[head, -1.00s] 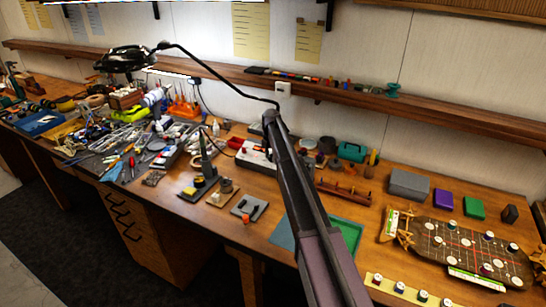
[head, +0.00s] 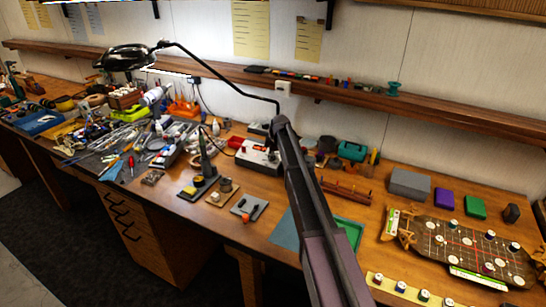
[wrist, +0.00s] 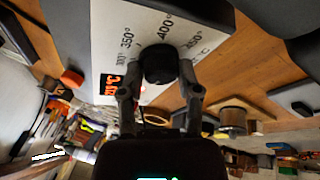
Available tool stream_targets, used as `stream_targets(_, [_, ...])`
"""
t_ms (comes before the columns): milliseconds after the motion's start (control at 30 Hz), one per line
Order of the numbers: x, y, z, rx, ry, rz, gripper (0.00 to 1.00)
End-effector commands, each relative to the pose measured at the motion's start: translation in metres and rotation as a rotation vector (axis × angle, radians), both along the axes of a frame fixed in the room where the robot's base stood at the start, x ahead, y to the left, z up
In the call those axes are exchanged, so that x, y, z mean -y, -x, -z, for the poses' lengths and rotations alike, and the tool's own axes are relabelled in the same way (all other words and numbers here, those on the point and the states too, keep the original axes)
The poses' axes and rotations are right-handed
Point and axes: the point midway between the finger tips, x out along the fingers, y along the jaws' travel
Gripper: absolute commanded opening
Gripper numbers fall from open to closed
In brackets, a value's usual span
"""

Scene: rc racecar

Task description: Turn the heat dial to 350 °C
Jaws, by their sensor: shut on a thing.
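The heat dial (wrist: 158,62) is a round black knob on the pale front panel (wrist: 110,25) of a soldering station. In the wrist view, my gripper (wrist: 160,84) is shut on the dial, with one finger on each side. Printed marks for 300°, 350°, 400° and 450° curve around the dial. Its pointer is too dark to make out. In the head view, the pale station (head: 260,158) stands beside my arm, and my gripper is not visible.
A soldering iron in its stand (head: 207,165) is left of the station. A grey tray with an orange item (head: 246,208) lies in front. A lamp (head: 125,58) arches overhead. Left of the station, the bench is crowded with tools.

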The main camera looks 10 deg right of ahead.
Motion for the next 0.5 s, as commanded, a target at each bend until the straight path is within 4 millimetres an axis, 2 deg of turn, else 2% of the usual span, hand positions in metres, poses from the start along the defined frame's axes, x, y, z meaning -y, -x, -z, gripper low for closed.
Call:
stream_targets(33, [-0.0003, 0.0065, 0.0019, -0.004, -0.01, 0.028, 0.0])
stream_targets(500, [0.0, 0.005, 0.0009, 0.029, -0.054, 0.164, 0.0])
